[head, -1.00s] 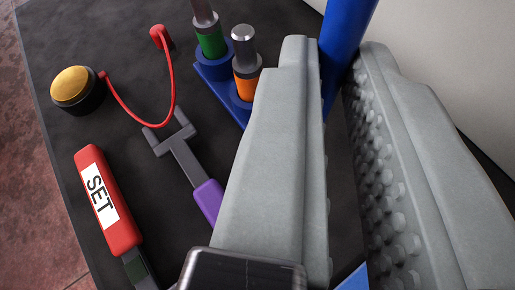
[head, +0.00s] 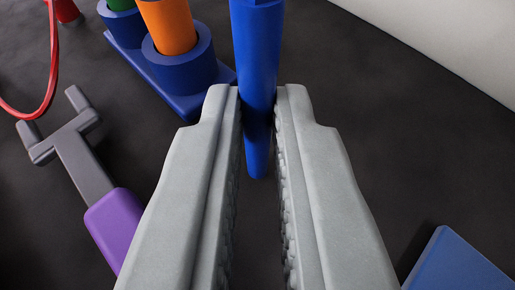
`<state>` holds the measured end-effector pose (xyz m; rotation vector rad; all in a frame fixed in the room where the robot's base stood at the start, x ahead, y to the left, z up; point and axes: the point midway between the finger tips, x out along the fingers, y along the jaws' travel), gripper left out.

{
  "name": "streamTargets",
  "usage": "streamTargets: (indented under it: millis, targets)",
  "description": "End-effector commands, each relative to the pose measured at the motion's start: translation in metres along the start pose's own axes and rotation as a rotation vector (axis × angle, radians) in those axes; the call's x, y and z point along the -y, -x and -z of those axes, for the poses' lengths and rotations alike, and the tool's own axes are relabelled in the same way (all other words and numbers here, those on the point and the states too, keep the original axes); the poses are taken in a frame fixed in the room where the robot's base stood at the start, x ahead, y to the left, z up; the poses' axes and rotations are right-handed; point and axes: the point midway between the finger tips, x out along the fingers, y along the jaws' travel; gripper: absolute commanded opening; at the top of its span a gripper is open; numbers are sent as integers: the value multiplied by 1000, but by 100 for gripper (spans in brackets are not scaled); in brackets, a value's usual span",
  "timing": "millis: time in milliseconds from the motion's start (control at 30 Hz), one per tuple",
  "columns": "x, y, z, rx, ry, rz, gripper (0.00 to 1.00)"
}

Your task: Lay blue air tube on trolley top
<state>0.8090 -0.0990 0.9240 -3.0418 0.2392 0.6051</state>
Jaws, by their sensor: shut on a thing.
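The blue air tube (head: 257,50) stands upright in the head view, at the top middle. My gripper (head: 258,100) is shut on it, with one grey finger on each side near the fingertips. The tube's lower end (head: 257,160) shows between the fingers, and its top runs out of the picture. I cannot tell whether its lower end touches the dark surface (head: 400,130). That surface may be the trolley top; the frames do not settle it.
Left of the tube is a blue holder (head: 185,72) with an orange-bodied tool (head: 167,25) and a green one (head: 120,4). A grey fork-ended tool with a purple handle (head: 113,225) lies at left. A red cord (head: 45,90) is at far left. A blue block (head: 455,265) is at lower right.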

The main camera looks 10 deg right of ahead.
Motion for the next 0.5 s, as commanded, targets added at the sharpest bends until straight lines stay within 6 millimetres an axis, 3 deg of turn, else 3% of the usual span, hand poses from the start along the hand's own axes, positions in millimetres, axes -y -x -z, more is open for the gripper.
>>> streamTargets:
  millis: [200, 233, 333, 500]
  targets:
    - [0, -1, -2, 0, 1, 0, 0]
    - [0, -1, -3, 0, 1, 0, 12]
    - [0, -1, -2, 0, 1, 0, 31]
    - [0, -1, -2, 0, 1, 0, 32]
